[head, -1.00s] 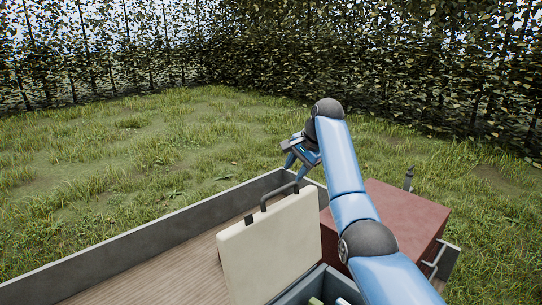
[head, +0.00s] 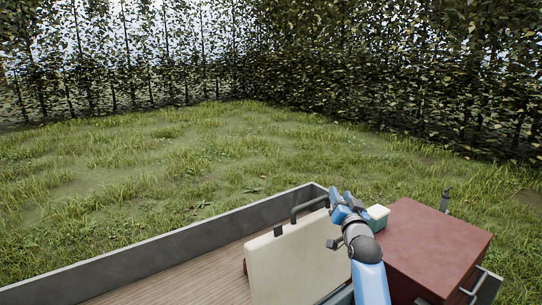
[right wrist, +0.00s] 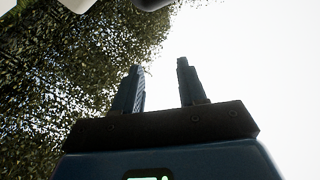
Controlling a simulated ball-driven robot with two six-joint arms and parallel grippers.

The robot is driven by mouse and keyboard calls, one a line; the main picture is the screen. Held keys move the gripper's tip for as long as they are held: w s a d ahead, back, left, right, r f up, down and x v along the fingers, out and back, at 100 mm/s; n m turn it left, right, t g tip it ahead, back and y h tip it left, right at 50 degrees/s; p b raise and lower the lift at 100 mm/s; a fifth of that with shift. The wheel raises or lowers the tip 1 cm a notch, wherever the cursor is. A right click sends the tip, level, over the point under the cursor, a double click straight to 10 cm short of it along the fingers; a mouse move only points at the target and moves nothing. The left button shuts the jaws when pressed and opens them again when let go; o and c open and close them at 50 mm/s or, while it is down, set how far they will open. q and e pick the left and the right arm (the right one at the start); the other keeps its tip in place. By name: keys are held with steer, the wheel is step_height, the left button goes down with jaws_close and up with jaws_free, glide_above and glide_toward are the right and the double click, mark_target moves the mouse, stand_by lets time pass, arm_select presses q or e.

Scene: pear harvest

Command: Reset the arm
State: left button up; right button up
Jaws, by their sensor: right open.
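My right arm comes in from the bottom right of the head view. My right gripper (head: 341,198) is raised with its blue fingers pointing up, above the cart between the cream lid and the red box. In the right wrist view, its two dark fingers (right wrist: 160,82) stand apart with nothing between them, against foliage and bright sky. My left gripper is not in view.
A cream lid (head: 295,265) with a dark handle stands upright in the cart. A red box (head: 440,243) is at the right, with a small white and teal container (head: 378,214) beside it. The grey cart wall (head: 150,252) borders a bare wooden floor (head: 190,278). Grass and hedges lie beyond.

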steer(key=s+f+n+b, duration=0.1)
steer(key=s+f+b, duration=0.1)
steer(key=s+f, duration=0.9)
steer(key=s+f+n+g+b, duration=0.1)
steer(key=s+f+b, duration=0.2)
steer(key=s+f, duration=0.8)
steer(key=s+d+f+n+g+h+b, duration=0.1)
steer(key=s+f, duration=1)
steer(key=s, duration=1.9)
steer(key=shift+s+n+b, duration=0.15)
steer(key=shift+n+b, duration=0.25)
steer(key=shift+b, duration=0.35)
